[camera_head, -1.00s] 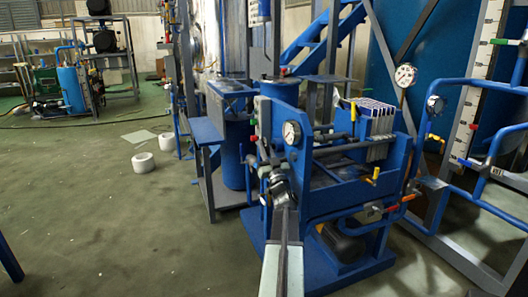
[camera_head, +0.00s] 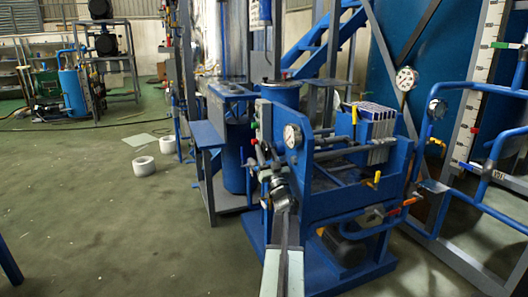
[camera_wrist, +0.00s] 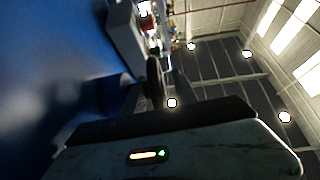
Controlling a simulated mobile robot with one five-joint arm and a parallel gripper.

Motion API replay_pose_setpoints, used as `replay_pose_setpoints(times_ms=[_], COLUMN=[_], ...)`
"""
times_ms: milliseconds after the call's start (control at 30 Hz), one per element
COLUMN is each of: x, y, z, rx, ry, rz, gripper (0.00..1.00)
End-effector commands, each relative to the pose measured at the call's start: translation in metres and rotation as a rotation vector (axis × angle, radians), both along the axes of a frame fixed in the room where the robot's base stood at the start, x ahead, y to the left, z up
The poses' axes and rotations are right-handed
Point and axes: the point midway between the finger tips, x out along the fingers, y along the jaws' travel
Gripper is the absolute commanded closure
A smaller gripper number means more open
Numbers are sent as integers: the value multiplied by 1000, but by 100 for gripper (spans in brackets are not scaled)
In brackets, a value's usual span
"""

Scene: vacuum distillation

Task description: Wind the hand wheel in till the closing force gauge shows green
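The blue plate press stands in the middle of the head view, with its end frame (camera_head: 318,195) facing me. A round white dial gauge (camera_head: 292,136) sits on the near end of the press; its needle and colours are too small to read. My gripper (camera_head: 278,187) is at the near end of the press, below the gauge. The hand wheel cannot be made out clearly there, behind my gripper. In the wrist view, a dark round part (camera_wrist: 154,80), perhaps the hand wheel seen edge-on, is just beyond my gripper. Whether the fingers are shut on it cannot be told.
The pale plate stack (camera_head: 376,130) sits at the far end of the press. Blue pipe railings (camera_head: 470,86) stand on the right. The floor (camera_head: 100,225) at the left is mostly open.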

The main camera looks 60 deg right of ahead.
Motion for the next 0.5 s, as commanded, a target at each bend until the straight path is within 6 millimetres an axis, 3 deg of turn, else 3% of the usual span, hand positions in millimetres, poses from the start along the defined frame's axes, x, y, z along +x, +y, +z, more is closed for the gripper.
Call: replay_pose_setpoints(times_ms=[333, 500], x=[-38, -51], y=[30, 40], z=[-35, -43], rx=[0, 0], ry=[0, 1], rz=[-1, -1], gripper=[65, 65])
